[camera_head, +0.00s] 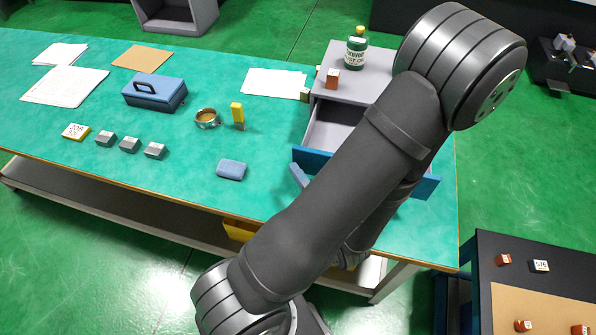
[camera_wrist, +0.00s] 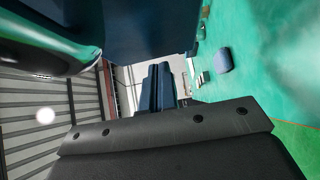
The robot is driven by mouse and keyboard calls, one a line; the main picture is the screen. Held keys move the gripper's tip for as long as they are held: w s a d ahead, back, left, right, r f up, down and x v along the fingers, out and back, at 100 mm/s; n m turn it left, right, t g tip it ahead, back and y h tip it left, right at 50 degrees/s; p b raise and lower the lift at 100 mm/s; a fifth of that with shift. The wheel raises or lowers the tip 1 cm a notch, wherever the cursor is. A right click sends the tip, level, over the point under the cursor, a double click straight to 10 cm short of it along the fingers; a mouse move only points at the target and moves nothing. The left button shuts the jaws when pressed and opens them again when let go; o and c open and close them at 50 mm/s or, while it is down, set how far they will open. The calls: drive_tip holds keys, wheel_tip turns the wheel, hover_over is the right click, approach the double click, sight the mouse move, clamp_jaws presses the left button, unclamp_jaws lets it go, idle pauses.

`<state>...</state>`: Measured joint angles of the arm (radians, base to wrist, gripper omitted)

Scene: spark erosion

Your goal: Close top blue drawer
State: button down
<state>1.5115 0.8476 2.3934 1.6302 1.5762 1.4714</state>
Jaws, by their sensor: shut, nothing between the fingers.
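The grey drawer cabinet (camera_head: 372,72) stands at the right end of the green table. Its blue-fronted drawer (camera_head: 309,157) is pulled out, and its grey inside (camera_head: 333,128) shows. My arm crosses in front and hides the middle of the drawer front. My gripper is mostly hidden behind the arm in the head view. In the wrist view my gripper (camera_wrist: 158,88) has its dark blue fingers together, with nothing seen between them. A large dark blue surface fills the top of the wrist view, perhaps the drawer front. I cannot tell whether the fingers touch it.
A green bottle (camera_head: 356,53) and a reddish-brown block (camera_head: 332,78) stand on the cabinet. A blue block (camera_head: 231,170), a cup (camera_head: 207,118), a yellow block (camera_head: 237,112) and a blue toolbox (camera_head: 155,93) are on the table.

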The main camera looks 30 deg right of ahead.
sight(309, 133)
drive_tip(key=shift+w+d, duration=0.2)
idle(0.3)
drive_tip(key=w+d, duration=1.1)
drive_tip(key=shift+w+d+r, duration=0.1)
drive_tip(key=shift+w+d, duration=0.35)
drive_tip(key=shift+d, duration=0.05)
drive_tip(key=s+a, duration=0.3)
drive_tip(key=shift+s+a, duration=0.2)
drive_tip(key=shift+a, duration=0.05)
drive_tip(key=s, duration=0.9)
drive_tip(key=shift+s+d, duration=0.1)
drive_tip(key=shift+s, duration=0.3)
drive_tip(key=shift+w, duration=0.15)
